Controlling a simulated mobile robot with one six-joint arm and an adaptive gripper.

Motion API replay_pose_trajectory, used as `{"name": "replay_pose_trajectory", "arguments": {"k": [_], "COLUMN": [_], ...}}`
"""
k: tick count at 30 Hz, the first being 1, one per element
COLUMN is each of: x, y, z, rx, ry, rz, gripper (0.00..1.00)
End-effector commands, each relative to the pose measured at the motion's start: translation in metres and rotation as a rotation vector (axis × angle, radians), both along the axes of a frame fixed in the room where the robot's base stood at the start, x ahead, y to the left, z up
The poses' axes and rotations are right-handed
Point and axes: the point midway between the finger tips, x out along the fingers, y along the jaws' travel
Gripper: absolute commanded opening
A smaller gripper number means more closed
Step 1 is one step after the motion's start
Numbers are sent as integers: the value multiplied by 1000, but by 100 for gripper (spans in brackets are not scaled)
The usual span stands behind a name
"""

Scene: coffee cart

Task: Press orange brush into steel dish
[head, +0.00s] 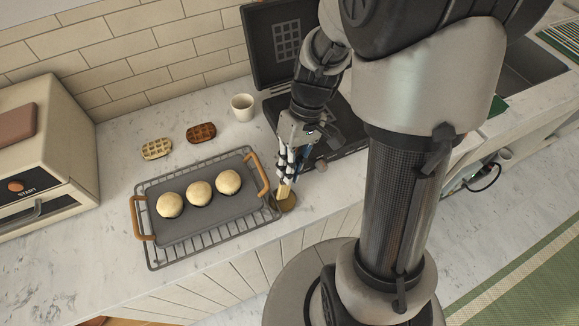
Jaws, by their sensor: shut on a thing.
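My gripper (287,176) points down beside the right end of the baking tray, shut on a slim tan-orange piece that looks like the orange brush (284,192). Most of the brush is hidden by the fingers. The brush's lower end is at the small round dish (289,208), which stands on the counter and looks golden-brown inside. At this size I cannot tell whether the brush tip touches the dish's bottom or how far it is pressed in.
A dark tray (207,231) with orange handles holds three pale buns on a wire rack (158,263), close left of the dish. Two waffles (157,149), a cup (242,107) and an open black waffle iron (277,46) are behind. A cream oven (45,160) stands left.

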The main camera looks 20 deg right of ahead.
Motion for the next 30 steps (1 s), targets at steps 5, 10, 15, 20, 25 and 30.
{"name": "replay_pose_trajectory", "arguments": {"k": [5, 10, 15, 20, 25, 30], "x": [0, 0, 0, 0, 0, 0], "y": [0, 0, 0, 0, 0, 0], "z": [-2, -4, -6, -6, -6, -7], "rx": [0, 0, 0, 0, 0, 0], "ry": [0, 0, 0, 0, 0, 0], "rz": [0, 0, 0, 0, 0, 0], "gripper": [0, 0, 0, 0, 0, 0]}}
